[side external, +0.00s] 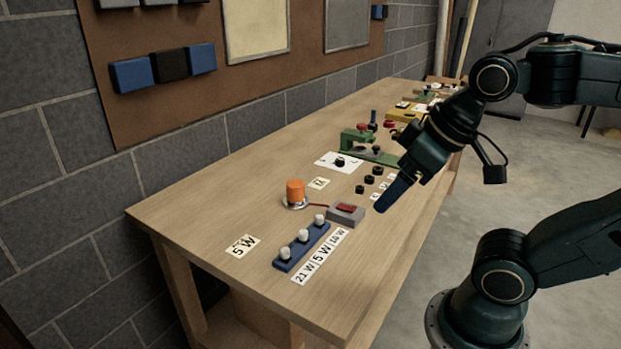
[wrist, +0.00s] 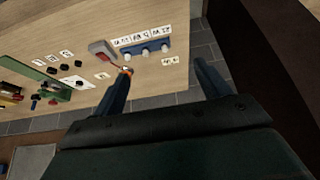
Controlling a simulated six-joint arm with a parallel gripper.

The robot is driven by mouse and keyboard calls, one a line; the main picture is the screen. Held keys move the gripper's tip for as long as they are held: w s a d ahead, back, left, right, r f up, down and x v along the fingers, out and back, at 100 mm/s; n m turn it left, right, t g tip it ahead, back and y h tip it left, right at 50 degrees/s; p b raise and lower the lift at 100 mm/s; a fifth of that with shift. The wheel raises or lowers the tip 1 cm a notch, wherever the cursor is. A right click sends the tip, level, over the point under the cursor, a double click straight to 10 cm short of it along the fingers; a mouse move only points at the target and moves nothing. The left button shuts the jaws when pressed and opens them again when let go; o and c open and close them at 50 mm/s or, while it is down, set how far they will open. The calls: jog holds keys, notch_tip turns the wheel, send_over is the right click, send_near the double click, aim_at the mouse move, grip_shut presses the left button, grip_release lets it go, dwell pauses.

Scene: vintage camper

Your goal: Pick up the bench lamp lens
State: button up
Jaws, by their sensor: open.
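The orange lamp lens (side external: 295,189) sits upright on a round, silvery base (side external: 292,204) on the workbench. In the wrist view the orange lens (wrist: 127,69) shows only as a small patch at the tip of the left finger, which hides much of it. My gripper (side external: 392,194) is above the right side of the bench, to the right of the lens and apart from it, pointing down and left. In the wrist view my gripper (wrist: 163,78) has its two fingers spread wide with nothing between them.
A grey box with a red top (side external: 346,213) is wired to the lamp base. A blue holder (side external: 302,247) with three white bulbs stands in front, beside wattage labels (side external: 320,257). A green fixture (side external: 360,148) and black rings (side external: 370,180) lie farther back. The bench's near-left corner is mostly clear.

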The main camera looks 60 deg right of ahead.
jog(key=w+d+r+n+g, duration=0.1)
jog(key=w+r+n, duration=0.15)
jog(key=w, duration=0.25)
jog(key=w+d+r+n, duration=0.2)
jog(key=w+n, duration=0.1)
jog(key=w, duration=0.2)
jog(key=n+g, duration=0.5)
jog(key=n, duration=1)
send_over(294, 183)
notch_tip(294, 183, down, 15)
jog(key=shift+f, duration=0.1)
jog(key=shift+f, duration=0.1)
jog(key=shift+s+a+f, duration=0.1)
jog(key=shift+f, duration=4.1)
